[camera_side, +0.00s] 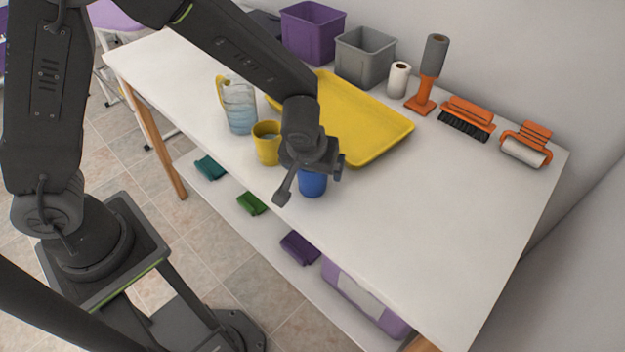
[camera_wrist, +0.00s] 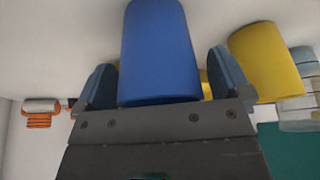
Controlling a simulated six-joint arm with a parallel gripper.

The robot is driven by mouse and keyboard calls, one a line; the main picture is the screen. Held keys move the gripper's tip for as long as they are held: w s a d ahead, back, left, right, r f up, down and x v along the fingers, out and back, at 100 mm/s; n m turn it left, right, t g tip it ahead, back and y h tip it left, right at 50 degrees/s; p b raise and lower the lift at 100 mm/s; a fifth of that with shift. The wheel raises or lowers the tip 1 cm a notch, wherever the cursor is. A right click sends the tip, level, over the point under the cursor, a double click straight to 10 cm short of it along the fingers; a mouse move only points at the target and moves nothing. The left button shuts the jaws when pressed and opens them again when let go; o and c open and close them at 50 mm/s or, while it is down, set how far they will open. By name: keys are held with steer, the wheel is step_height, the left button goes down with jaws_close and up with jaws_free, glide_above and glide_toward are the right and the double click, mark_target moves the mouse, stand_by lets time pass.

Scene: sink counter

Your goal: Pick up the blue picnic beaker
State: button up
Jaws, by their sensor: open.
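The blue picnic beaker (camera_side: 313,184) stands on the white counter near its front edge, partly hidden behind my gripper in the side view. In the wrist view the blue beaker (camera_wrist: 158,55) fills the middle, between the two fingers. My gripper (camera_side: 308,180) is open, with one finger on each side of the beaker.
A yellow mug (camera_side: 266,146) stands just left of the beaker, with a clear pitcher (camera_side: 240,108) beyond it. A yellow tray (camera_side: 385,132) lies behind. Bins, paper rolls and orange brushes (camera_side: 467,116) line the wall.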

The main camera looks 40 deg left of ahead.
steer(key=c, duration=1)
steer(key=shift+r, duration=0.1)
